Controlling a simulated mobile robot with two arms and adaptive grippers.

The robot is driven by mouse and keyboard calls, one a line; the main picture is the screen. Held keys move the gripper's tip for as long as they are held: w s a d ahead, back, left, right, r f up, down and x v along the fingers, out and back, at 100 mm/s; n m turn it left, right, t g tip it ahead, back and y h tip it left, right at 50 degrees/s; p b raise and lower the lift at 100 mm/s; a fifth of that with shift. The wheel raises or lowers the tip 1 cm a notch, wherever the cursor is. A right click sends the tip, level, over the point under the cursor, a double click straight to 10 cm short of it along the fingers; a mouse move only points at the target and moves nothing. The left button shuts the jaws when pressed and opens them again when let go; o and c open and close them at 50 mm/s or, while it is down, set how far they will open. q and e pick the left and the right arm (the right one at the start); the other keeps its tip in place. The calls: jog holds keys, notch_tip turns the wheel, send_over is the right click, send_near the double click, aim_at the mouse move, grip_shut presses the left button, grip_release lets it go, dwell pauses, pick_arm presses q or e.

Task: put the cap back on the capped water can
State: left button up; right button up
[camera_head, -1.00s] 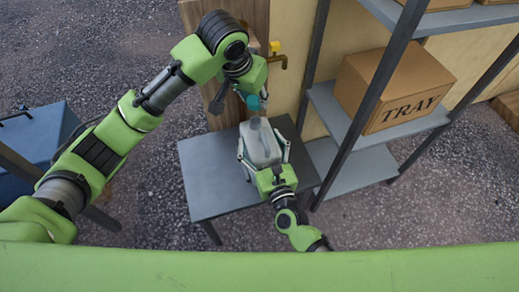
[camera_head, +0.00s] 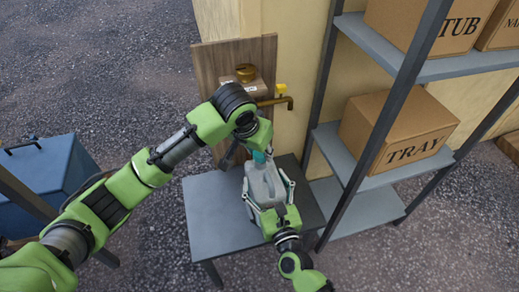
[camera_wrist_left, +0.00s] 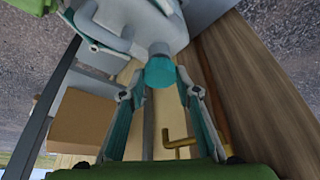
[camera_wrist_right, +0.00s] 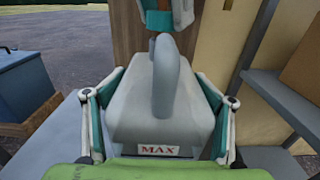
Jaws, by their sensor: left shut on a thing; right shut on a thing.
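The grey water can (camera_head: 262,180) stands on the small grey table. My right gripper is shut around its body (camera_head: 268,188), with one finger on each side of the can in the right wrist view (camera_wrist_right: 160,112). A "MAX" label and a curved handle face that camera. The teal cap (camera_wrist_left: 160,73) is held between the fingertips of my left gripper (camera_wrist_left: 160,84). The cap is at the top of the can's neck (camera_wrist_left: 160,49), in line with it. It also shows above the handle in the right wrist view (camera_wrist_right: 158,21). I cannot tell whether it is seated.
The grey table (camera_head: 205,215) has free room left of the can. A brass tap (camera_head: 280,102) on a wooden board (camera_head: 207,65) is behind it. A metal shelf (camera_head: 360,212) with a TRAY box (camera_head: 395,125) stands close on the right. A blue box (camera_head: 45,180) is at left.

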pick_arm(q)
jog(key=shift+f, duration=0.8)
jog(key=shift+f, duration=0.6)
pick_arm(e)
jog(key=shift+r, duration=0.1)
